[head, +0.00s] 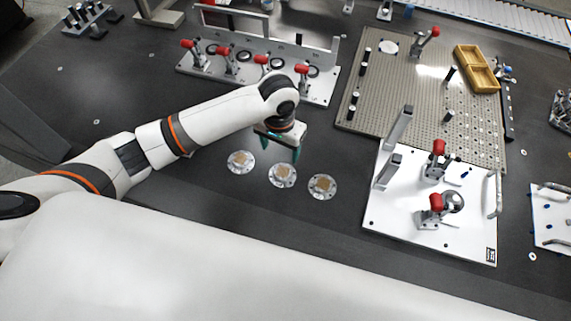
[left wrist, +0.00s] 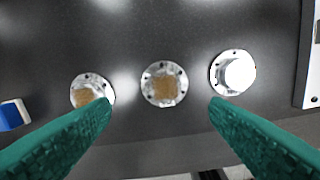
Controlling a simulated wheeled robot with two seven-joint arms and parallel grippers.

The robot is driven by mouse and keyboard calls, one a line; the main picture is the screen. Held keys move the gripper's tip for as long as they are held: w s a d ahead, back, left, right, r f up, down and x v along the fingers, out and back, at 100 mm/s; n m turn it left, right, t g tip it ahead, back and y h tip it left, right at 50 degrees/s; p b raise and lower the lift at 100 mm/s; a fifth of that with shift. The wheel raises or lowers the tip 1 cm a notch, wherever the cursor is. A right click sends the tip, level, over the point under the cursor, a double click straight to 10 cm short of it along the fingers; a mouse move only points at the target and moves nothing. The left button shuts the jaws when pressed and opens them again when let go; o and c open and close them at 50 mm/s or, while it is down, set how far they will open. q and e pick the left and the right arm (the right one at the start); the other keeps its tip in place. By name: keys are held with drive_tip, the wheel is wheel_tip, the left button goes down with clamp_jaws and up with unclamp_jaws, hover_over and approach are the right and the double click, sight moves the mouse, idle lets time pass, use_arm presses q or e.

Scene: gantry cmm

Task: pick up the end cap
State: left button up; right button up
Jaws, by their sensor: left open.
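Three round metal end caps with bolt holes lie in a row on the dark table: a left one (head: 240,161), a middle one (head: 282,175) and a right one (head: 322,186). Each has a tan, square-looking patch at its centre in the head view. My left gripper (head: 280,148) has teal fingers spread apart, empty, above the table just behind the row. In the left wrist view, the middle cap (left wrist: 165,84) sits between and beyond the fingertips (left wrist: 160,102). One fingertip partly covers the left cap (left wrist: 86,91); the right cap (left wrist: 233,72) shines brightly. My right gripper is not in view.
A fixture with red-handled clamps (head: 222,73) stands behind the caps. A white plate with two red clamps (head: 400,232) is to the right. A perforated plate (head: 425,112) carries a yellow tray (head: 477,68). Dark table around the caps is clear.

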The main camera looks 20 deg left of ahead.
use_arm(q)
hover_over(283, 172)
drive_tip(key=f, duration=0.4)
drive_tip(key=shift+s+a+f, duration=0.1)
drive_tip(key=shift+s+a, duration=0.05)
drive_tip(key=shift+a, duration=0.2)
drive_tip(key=shift+f, duration=0.3)
drive_tip(key=f, duration=0.5)
drive_tip(key=shift+d+p, duration=0.3)
drive_tip(key=shift+f, duration=0.25)
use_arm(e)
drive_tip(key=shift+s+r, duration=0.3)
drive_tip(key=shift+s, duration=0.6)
use_arm(q)
drive_tip(key=shift+c, duration=0.5)
drive_tip(key=c, duration=1.2)
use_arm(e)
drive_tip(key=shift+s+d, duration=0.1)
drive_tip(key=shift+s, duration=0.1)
